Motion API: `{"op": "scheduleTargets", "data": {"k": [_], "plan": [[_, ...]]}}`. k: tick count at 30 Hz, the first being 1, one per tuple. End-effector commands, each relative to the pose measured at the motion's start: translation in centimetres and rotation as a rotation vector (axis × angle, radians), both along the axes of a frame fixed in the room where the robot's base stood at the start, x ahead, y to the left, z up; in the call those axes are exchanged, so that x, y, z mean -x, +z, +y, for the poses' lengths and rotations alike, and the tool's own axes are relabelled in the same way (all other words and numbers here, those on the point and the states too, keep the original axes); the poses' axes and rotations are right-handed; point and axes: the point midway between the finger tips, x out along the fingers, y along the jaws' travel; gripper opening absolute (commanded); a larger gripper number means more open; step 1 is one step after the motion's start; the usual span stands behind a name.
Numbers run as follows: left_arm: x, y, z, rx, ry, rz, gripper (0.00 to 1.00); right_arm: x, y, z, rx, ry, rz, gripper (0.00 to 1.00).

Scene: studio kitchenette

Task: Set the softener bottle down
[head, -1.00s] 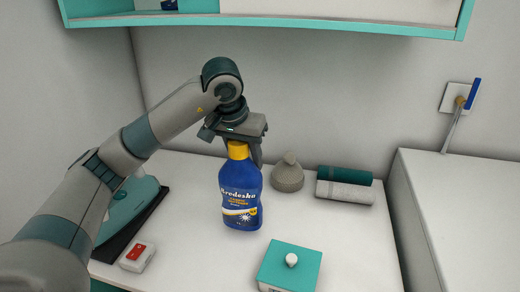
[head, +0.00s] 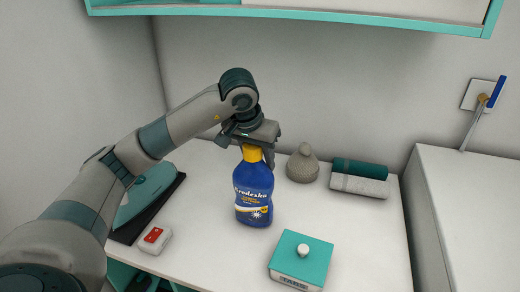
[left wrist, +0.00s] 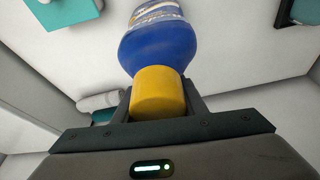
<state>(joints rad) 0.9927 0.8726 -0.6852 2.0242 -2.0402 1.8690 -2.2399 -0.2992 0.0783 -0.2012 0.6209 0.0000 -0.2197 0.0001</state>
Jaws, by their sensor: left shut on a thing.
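The softener bottle (head: 254,193) is blue with a yellow cap and stands upright over the white counter (head: 225,247). I cannot tell for sure whether its base touches the counter. My left gripper (head: 257,155) comes from above and is shut on the bottle at its yellow cap. In the left wrist view the yellow cap (left wrist: 158,93) sits between the two fingers, with the blue body (left wrist: 158,45) beyond it. My right gripper is not in view.
A teal box (head: 315,255) with a white knob stands at front right of the bottle. Behind are a grey lidded jar (head: 303,166) and rolled towels (head: 360,179). An iron (head: 147,195) and a red-and-white box (head: 154,239) are at left. A teal-edged shelf (head: 290,11) hangs above.

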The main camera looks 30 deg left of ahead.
Motion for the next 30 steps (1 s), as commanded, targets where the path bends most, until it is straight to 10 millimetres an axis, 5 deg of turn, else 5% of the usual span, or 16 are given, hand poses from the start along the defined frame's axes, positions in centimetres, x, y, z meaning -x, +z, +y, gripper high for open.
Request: {"op": "scheduleTargets", "data": {"k": [18,19,20,30], "plan": [[-0.1,-1.0,0.0,0.002,0.000,-0.005,0.00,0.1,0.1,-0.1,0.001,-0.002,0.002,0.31],[0.0,-1.1,0.0,0.001,0.000,-0.001,0.45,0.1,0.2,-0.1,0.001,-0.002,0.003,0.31],[0.0,-1.1,0.0,0.001,0.000,-0.001,0.52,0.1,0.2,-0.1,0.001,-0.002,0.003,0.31],[0.0,-1.0,0.0,0.001,0.000,-0.001,0.57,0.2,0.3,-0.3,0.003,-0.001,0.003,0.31]]}}
